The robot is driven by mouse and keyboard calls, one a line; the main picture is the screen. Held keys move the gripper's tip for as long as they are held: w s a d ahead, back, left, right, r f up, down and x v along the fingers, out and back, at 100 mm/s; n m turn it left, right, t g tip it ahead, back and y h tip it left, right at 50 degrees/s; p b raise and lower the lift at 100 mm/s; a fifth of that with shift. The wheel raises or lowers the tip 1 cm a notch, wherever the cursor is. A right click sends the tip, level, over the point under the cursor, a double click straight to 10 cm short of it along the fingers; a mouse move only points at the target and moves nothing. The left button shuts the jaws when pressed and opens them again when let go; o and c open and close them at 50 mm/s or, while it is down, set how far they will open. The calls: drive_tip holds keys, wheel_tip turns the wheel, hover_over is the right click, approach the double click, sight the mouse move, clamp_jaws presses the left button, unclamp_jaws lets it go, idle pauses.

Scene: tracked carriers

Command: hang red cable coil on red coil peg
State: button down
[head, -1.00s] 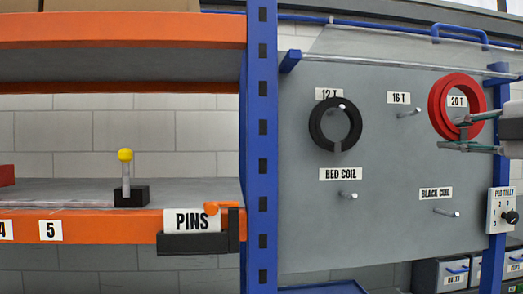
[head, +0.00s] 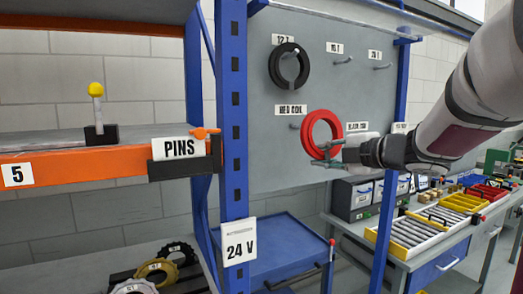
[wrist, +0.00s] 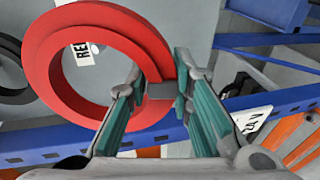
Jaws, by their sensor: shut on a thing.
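The red cable coil (head: 310,127) is a thick red ring with a small grey tab. My gripper (head: 330,158) is shut on that tab at the coil's lower edge and holds the coil in front of the grey board. The red coil peg (head: 294,126) sticks out under the RED COIL label, just left of the coil in the head view. In the wrist view the coil (wrist: 42,62) is left of my gripper (wrist: 160,90), and part of the label (wrist: 82,55) shows through its opening with a pale peg tip. I cannot tell the depth gap between coil and peg.
A black coil (head: 274,68) hangs under the 12 T label. The 16 T peg (head: 343,61) and 20 T peg (head: 382,67) are bare. A blue rack post (head: 232,120) and orange shelf (head: 80,172) stand left. A bench with trays (head: 440,220) is at right.

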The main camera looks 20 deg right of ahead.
drive_tip(key=shift+d+r+b+x, duration=0.15)
drive_tip(key=shift+b+x, duration=0.55)
drive_tip(key=shift+x, duration=0.9)
drive_tip(key=shift+d+r+b+x, duration=0.15)
drive_tip(key=shift+b+x, duration=0.5)
drive_tip(key=shift+x, duration=1)
drive_tip(key=shift+d+r+b+x, duration=0.15)
drive_tip(key=shift+b+x, duration=0.55)
drive_tip(key=shift+x, duration=0.9)
drive_tip(key=shift+w+f, duration=0.15)
drive_tip(key=shift+w, duration=0.05)
drive_tip(key=c, duration=1.3)
unclamp_jaws()
drive_tip(key=shift+c, duration=0.2)
drive_tip(key=shift+s, duration=0.1)
